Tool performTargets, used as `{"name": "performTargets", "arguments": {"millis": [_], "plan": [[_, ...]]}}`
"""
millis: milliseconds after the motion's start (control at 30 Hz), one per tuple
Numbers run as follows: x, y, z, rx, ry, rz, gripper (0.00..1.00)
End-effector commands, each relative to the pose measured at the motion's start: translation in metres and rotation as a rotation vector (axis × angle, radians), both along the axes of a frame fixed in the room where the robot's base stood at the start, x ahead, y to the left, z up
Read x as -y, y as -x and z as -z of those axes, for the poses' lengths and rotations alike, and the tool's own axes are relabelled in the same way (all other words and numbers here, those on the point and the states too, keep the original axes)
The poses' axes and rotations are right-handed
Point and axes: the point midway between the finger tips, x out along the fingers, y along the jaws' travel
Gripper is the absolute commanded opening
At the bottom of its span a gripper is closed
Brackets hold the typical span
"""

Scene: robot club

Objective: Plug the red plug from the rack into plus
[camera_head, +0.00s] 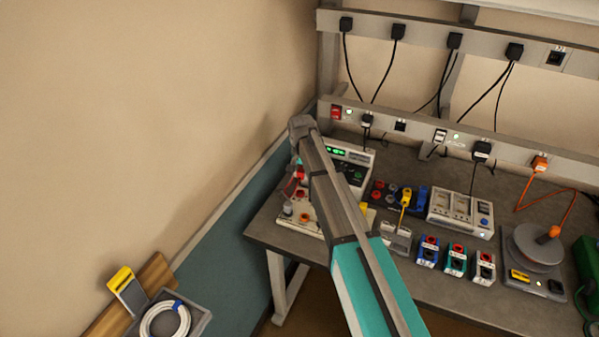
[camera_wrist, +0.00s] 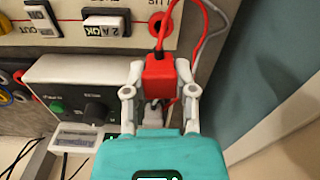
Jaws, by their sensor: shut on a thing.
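My gripper (camera_wrist: 160,82) is shut on a red plug (camera_wrist: 160,70), one finger on each side of it. A red cable runs from the plug up across the cream panel (camera_wrist: 60,48) in the wrist view. In the head view the arm's far end covers most of the gripper, and some red (camera_head: 300,172) shows at it, above the cream panel's left part (camera_head: 282,221). A red round part (camera_head: 304,217) sits on that panel. The rack is not clearly identifiable.
A grey plug (camera_wrist: 153,114) with a grey cable is beyond the gripper. An instrument with a green display (camera_head: 350,152) stands behind the arm. The wall is close at left.

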Motion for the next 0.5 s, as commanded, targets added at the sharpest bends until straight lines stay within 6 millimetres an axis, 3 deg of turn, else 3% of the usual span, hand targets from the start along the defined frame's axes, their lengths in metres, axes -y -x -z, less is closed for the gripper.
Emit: {"name": "performTargets", "arguments": {"millis": [200, 500], "plan": [[-0.0031, 0.0047, -0.0041, 0.0, 0.0, 0.107, 0.0], [-0.0036, 0.0048, -0.0038, 0.0, 0.0, 0.115, 0.0]]}}
